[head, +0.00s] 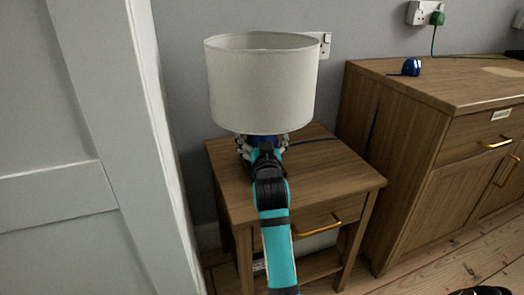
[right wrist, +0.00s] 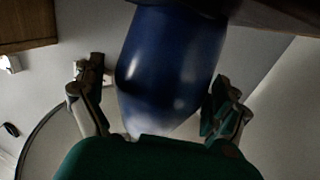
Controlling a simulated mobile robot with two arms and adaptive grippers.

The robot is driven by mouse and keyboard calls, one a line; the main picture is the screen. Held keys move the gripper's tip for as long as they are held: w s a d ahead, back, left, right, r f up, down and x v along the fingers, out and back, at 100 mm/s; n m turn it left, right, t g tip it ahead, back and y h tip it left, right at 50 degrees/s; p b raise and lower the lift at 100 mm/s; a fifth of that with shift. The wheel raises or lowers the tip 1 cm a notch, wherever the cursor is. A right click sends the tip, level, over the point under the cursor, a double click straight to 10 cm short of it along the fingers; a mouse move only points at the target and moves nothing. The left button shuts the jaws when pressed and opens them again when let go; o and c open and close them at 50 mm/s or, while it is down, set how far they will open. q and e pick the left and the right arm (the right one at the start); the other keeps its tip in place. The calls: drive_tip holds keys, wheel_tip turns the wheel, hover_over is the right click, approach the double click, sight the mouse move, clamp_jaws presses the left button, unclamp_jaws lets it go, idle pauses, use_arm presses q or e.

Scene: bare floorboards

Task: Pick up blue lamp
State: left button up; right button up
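The blue lamp (head: 262,90) stands upright on a small wooden nightstand (head: 330,178). It has a wide white drum shade; its blue body is mostly hidden behind my right gripper (head: 263,144) in the head view. The right wrist view shows the glossy blue body (right wrist: 172,60) large and close, between the two spread fingers of my right gripper (right wrist: 158,88). A gap shows between the left-hand finger and the body; the right-hand finger is very near its edge, and I cannot tell if it touches. My left gripper is not in view.
A wooden cabinet (head: 400,165) stands right of the nightstand, with a small blue object (head: 411,67) on top. A white door and frame (head: 165,150) are close on the left. The grey wall has sockets, one with a green plug (head: 437,18). Floorboards show at lower right.

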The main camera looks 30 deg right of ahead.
drive_tip(key=c, duration=1.6)
drive_tip(key=shift+r, duration=0.25)
